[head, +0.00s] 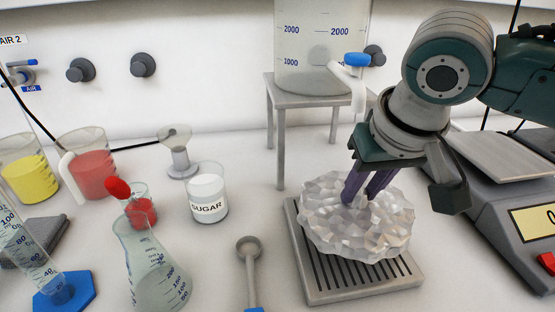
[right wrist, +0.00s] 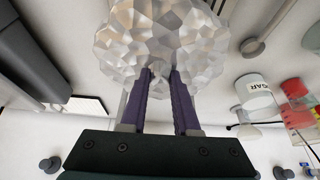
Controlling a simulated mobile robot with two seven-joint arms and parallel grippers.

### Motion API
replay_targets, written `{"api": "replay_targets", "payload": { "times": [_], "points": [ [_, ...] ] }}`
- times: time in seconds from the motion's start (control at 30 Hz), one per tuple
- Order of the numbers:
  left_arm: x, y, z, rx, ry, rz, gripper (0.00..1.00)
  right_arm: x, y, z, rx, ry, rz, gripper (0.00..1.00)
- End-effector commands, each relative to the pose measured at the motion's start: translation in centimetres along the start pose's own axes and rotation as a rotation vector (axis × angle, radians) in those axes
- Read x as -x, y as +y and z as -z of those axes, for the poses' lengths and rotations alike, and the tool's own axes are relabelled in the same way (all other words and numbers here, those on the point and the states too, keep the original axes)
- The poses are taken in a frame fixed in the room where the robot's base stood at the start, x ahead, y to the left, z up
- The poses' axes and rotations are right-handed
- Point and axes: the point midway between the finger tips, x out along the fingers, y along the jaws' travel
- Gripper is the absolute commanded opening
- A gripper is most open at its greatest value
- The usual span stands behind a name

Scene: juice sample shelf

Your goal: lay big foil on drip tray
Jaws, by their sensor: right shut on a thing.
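The big foil (head: 328,222) is a crumpled, faceted silver-white ball over the drip tray (head: 365,292), a grey slatted tray on the bench. My right gripper (head: 355,190) comes down from above, its purple fingers shut on the foil. The foil covers the rear part of the tray; whether it touches the slats is hard to tell. In the right wrist view the foil (right wrist: 165,35) sits between and beyond the purple fingertips (right wrist: 161,78). My left gripper is not in view.
A large graduated vessel with a blue-handled tap (head: 357,60) stands on a grey stand (head: 282,140) behind the tray. A scale (head: 505,215) is at right.

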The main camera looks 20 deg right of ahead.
Motion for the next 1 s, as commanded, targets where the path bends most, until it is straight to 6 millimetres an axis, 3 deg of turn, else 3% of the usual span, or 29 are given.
{"api": "replay_targets", "payload": {
  "times": [0.27, 0.67, 0.7, 0.93, 1.0],
  "points": [
    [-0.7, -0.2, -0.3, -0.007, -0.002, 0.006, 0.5, -3.4, 0.0, -1.4, 0.0, -0.001, -0.001, 0.0],
    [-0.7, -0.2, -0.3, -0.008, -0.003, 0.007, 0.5, -3.9, 0.0, -1.6, 0.0, 0.0, 0.0, 0.0],
    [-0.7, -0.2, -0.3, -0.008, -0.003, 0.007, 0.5, -3.9, 0.0, -1.6, 0.0, 0.0, 0.0, 0.32],
    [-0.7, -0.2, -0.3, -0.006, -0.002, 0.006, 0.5, -3.9, 0.0, -1.6, 0.001, 0.001, 0.0, 0.57],
    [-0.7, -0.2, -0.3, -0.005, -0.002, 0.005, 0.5, -3.9, 0.0, -1.6, 0.001, 0.001, 0.0, 0.59]
  ]
}}
